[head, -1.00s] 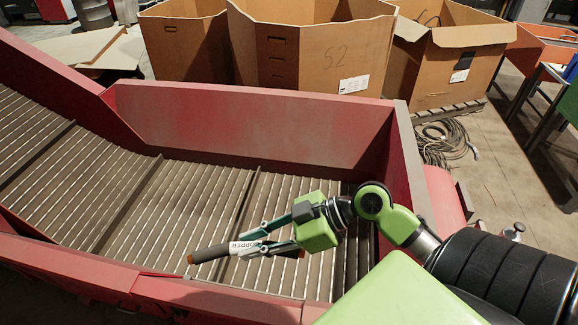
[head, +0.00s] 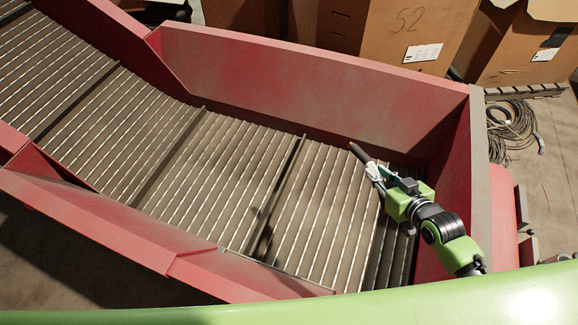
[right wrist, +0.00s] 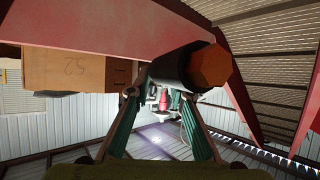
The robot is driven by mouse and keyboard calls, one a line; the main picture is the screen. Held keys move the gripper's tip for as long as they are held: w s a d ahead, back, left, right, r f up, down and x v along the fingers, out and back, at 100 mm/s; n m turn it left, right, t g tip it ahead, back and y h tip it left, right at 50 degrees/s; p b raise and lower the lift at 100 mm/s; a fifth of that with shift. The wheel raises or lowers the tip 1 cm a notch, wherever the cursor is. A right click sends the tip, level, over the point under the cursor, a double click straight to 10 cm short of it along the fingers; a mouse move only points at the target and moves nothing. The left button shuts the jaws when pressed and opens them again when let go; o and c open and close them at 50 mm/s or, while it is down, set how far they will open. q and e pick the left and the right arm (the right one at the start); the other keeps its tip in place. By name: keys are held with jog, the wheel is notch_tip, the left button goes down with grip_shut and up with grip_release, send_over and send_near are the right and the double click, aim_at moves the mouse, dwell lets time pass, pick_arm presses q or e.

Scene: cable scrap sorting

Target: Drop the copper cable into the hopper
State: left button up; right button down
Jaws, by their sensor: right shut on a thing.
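The hopper (head: 300,78) has red walls and a ribbed metal belt floor. My left gripper is not in view.
Large cardboard boxes (head: 395,35) stand behind the hopper's back wall, one marked 52. A coil of loose cable (head: 510,130) lies on the floor to the right. The belt (head: 200,150) is bare and rises to the left.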

jog(key=shift+w+a+f+m+h+p, duration=0.15)
jog(key=shift+w+a+f+p, duration=0.1)
jog(key=shift+w+p, duration=0.25)
jog(key=shift+w+a+f+m+h+p, duration=0.1)
jog(key=shift+w+f+m+h+p, duration=0.15)
jog(key=shift+w, duration=0.3)
jog(key=shift+w+a+f, duration=0.1)
jog(key=shift+a+f, duration=0.2)
jog(key=shift+f, duration=0.1)
jog(key=shift+f+b, duration=0.25)
jog(key=shift+b, duration=0.15)
pick_arm(q)
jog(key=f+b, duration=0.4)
jog(key=b, duration=0.1)
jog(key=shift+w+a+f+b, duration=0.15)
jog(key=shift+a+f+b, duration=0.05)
jog(key=shift+b, duration=0.15)
pick_arm(e)
notch_tip(320, 180, down, 5)
jog(key=shift+f, duration=0.1)
